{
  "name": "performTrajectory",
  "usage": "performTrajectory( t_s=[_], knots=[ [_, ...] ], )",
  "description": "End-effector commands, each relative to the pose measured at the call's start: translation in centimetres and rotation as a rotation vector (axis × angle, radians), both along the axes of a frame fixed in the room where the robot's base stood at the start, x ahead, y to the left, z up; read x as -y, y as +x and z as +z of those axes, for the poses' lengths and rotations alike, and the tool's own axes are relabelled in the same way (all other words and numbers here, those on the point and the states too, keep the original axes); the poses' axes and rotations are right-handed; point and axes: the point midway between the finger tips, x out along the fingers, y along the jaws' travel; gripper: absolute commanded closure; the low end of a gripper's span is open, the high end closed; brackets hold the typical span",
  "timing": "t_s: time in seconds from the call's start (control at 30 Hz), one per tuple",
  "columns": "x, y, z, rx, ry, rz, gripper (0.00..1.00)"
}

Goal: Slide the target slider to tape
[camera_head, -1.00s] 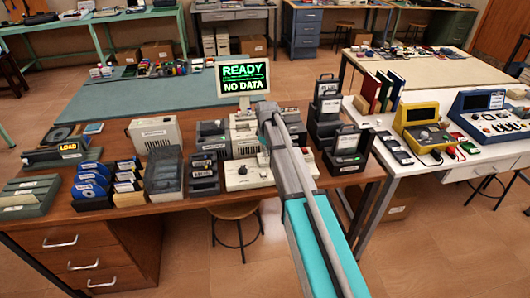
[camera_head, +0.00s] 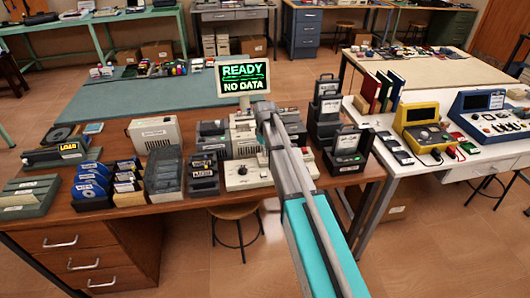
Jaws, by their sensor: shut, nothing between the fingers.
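A cream control box (camera_head: 243,176) with a dark round knob and small controls stands at the front of the brown desk, left of my arm. It may carry the target slider, but I cannot make out a slider or a "tape" label at this size. My grey and teal arm reaches from the bottom up across the desk, and its far end is just below the monitor. The fingers of my gripper do not show; they seem hidden behind the arm. The arm also covers part of the devices behind it.
A monitor (camera_head: 243,78) reads "READY NO DATA". Dark drive units (camera_head: 203,174) stand left of the cream box, and black devices (camera_head: 347,150) stand right of my arm. A stool (camera_head: 235,213) is under the desk.

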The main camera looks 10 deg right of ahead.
Motion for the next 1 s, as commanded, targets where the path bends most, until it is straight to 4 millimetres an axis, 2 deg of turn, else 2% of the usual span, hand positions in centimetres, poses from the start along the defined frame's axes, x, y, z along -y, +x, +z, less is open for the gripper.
performTrajectory(
  t_s=[0.17,1.0],
  knots=[
    [0.0,0.0,0.6,0.000,0.000,0.000,1.00],
    [0.0,0.0,6.5,0.000,0.000,0.000,1.00]
  ],
)
